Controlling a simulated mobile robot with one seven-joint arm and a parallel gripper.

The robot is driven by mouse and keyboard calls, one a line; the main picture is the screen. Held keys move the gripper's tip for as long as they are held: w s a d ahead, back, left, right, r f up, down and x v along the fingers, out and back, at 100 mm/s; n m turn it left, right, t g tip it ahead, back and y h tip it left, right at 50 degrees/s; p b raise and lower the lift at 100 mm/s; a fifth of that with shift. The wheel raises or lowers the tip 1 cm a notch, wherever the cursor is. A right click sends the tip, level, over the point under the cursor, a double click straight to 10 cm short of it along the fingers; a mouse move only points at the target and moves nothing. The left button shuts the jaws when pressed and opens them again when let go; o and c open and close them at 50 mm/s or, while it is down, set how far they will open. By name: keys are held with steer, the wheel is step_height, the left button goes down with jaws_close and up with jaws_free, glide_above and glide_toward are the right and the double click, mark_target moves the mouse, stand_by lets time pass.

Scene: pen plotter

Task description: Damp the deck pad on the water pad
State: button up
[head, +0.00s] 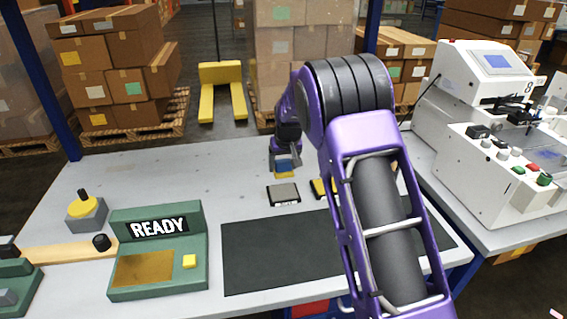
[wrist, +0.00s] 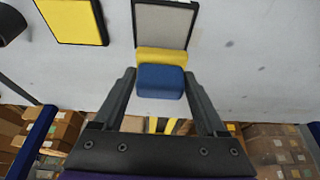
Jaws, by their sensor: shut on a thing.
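My gripper (wrist: 160,84) is shut on a small block with a blue top and a yellow lower part (wrist: 160,78), which I take to be the deck pad. The block also shows in the head view (head: 284,174), under my gripper. A grey pad in a dark frame (head: 283,193) lies on the table just in front of the block; the wrist view shows it (wrist: 166,22) right beside the block's yellow side. A yellow pad in a black frame (wrist: 72,20) lies beside it, partly behind my arm in the head view. The label on the grey pad's frame is too small to read, so I cannot tell which is the water pad.
A black mat (head: 280,250) covers the front middle. A green box reading READY (head: 158,250) stands left, with a yellow-knobbed grey block (head: 86,208) behind it. A white machine (head: 490,140) stands at right. The table's back left is clear.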

steer(key=shift+f+b, duration=1.75)
steer(key=shift+f, duration=1.25)
steer(key=shift+f+b, duration=0.4)
steer(key=shift+f, duration=0.2)
steer(key=shift+r+p, duration=2.05)
steer(key=shift+r, duration=1.55)
steer(key=shift+f, duration=0.1)
